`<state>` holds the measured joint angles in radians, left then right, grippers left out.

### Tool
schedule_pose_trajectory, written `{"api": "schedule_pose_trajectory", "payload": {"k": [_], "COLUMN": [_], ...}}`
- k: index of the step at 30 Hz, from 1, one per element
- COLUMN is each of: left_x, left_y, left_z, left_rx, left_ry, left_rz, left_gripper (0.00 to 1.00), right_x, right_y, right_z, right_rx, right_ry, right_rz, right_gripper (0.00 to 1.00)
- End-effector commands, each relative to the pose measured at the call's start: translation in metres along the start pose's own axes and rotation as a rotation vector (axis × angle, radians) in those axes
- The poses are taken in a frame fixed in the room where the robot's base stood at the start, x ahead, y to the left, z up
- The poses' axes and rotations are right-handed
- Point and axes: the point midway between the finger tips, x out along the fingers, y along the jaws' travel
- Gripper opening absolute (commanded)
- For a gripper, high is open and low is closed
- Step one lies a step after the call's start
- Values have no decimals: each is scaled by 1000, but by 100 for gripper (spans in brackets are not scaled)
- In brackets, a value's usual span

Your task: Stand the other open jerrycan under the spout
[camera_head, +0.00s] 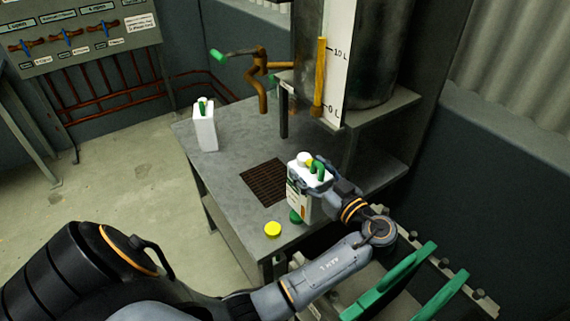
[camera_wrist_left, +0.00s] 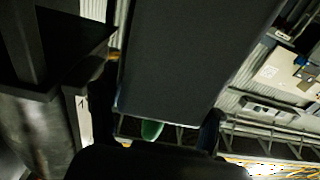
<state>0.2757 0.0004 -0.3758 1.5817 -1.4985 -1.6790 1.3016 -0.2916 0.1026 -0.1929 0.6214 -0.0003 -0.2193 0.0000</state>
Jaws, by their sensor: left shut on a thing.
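A white jerrycan (camera_head: 297,197) with a green handle and a pale yellowish round top is gripped by my left gripper (camera_head: 318,182) from the right, near the table's front. It looks upright; I cannot tell whether its base touches the table. A second white jerrycan (camera_head: 205,133) with green on top stands upright at the table's back left corner. The brown spout (camera_head: 262,98) hangs above the table's back, left of the tank; nothing stands directly under it. In the left wrist view a large dark surface (camera_wrist_left: 195,60) fills the middle. My right gripper is not in view.
A dark grate (camera_head: 262,182) is set in the metal table (camera_head: 228,166), left of the held jerrycan. A yellow cap (camera_head: 272,230) and a green cap (camera_head: 295,216) lie near the front edge. A green-tipped lever (camera_head: 217,56) sticks out left of the spout. The tank (camera_head: 375,60) stands behind.

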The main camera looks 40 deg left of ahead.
Motion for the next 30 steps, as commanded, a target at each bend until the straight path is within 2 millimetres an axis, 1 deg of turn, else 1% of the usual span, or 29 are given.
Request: {"api": "schedule_pose_trajectory", "payload": {"k": [1, 3, 9, 12, 16, 18, 21, 25, 27, 30], "left_x": [11, 28, 79, 104, 133, 144, 153, 162, 172, 172], "left_y": [-1, -1, -1, 0, 0, 0, 0, 0, 0, 0], "left_z": [-5, -6, -7, -6, -6, -5, -4, -4, -5, 13], "left_rx": [-1, -1, -1, 0, -1, -1, -2, -2, -2, 3], "left_ry": [7, 8, 9, 8, 8, 5, 5, 5, 7, 3], "left_rz": [-4, -5, -3, -3, -2, -2, 0, -1, -1, 0], "left_gripper": [2, 2, 2, 2, 2, 2, 2, 2, 2, 2], "right_x": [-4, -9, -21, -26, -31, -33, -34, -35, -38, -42], "right_y": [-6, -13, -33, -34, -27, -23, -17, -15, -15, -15], "right_z": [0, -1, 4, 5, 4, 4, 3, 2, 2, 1], "right_rx": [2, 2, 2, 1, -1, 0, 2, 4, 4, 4], "right_ry": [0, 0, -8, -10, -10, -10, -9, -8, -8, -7], "right_rz": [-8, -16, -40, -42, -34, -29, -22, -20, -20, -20], "right_gripper": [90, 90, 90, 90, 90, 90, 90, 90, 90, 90]}}
